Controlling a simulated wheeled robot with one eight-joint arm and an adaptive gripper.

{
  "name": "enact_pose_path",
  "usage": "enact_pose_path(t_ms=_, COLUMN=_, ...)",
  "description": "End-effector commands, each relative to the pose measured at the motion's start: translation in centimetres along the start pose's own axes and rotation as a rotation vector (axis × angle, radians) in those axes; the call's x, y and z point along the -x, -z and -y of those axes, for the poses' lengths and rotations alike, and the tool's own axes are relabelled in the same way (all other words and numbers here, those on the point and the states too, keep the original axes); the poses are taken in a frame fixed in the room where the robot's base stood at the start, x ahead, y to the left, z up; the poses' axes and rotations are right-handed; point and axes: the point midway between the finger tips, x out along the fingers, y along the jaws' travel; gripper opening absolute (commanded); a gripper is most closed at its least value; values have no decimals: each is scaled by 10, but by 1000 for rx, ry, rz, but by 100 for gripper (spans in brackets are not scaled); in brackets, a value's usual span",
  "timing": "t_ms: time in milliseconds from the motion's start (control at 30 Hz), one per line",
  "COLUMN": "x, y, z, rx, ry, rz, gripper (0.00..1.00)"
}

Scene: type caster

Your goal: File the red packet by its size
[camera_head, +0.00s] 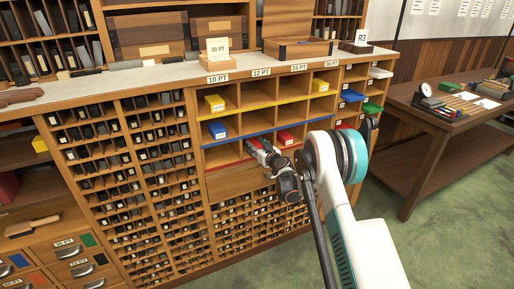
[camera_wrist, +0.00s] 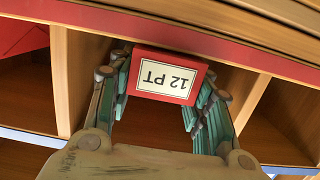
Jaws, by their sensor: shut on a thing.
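The red packet (camera_wrist: 165,77) carries a white "12 PT" label, upside down in the wrist view. My gripper (camera_wrist: 160,92) is shut on it, with one finger on each side. In the head view my gripper (camera_head: 260,147) is at the red-edged row of the sorting rack, at the column under the "12 PT" tag (camera_head: 261,72). The packet is between two wooden dividers, by the red strip (camera_wrist: 205,42). How deep it sits is unclear. Another red packet (camera_head: 285,137) lies in the neighbouring compartment to the right in the head view.
Rows edged yellow and blue lie above, with yellow packets (camera_head: 215,103) and a blue packet (camera_head: 217,130). A card reading "30 PT" (camera_head: 217,50) stands on the counter. A side table (camera_head: 455,105) stands at the right.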

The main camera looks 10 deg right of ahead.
Motion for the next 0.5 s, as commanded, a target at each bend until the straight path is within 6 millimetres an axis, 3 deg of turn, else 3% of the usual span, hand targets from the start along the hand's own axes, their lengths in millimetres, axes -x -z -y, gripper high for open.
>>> enact_pose_path(t_ms=500, x=-11, y=2, z=0, rx=0, ry=-1, rz=-1, gripper=0)
